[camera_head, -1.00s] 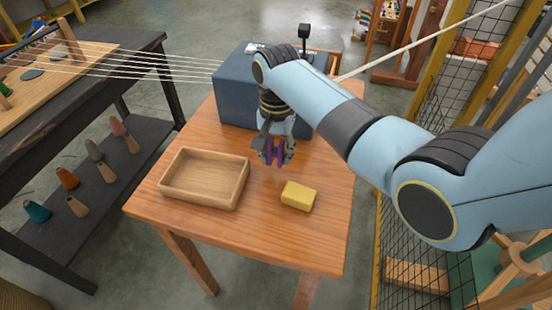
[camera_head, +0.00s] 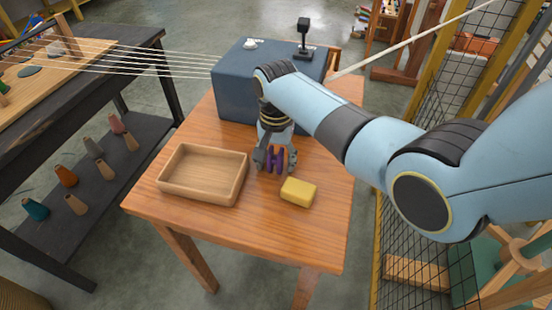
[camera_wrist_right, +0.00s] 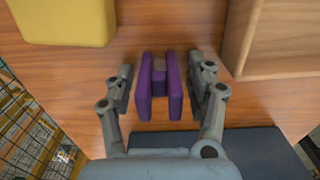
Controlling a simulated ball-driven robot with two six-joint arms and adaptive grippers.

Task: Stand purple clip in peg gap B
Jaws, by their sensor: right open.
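The purple clip (camera_head: 276,161) is at the wooden table's surface, between the wooden tray and the yellow block. In the right wrist view the clip (camera_wrist_right: 145,95) shows two parallel purple slabs joined by a middle piece. My right gripper (camera_head: 275,164) is open around the clip. In the wrist view its fingers (camera_wrist_right: 165,75) stand on either side, with a gap at each side. My left gripper is not in view. No marking for peg gap B can be read; a wooden peg (camera_head: 67,38) stands on the strung board at the far left.
A wooden tray (camera_head: 163,184) lies left of the clip and a yellow block (camera_head: 298,192) in front to the right. A dark blue box (camera_head: 232,98) with a black-topped post stands behind. Strings run from it to the left bench (camera_head: 140,50). The table's front is clear.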

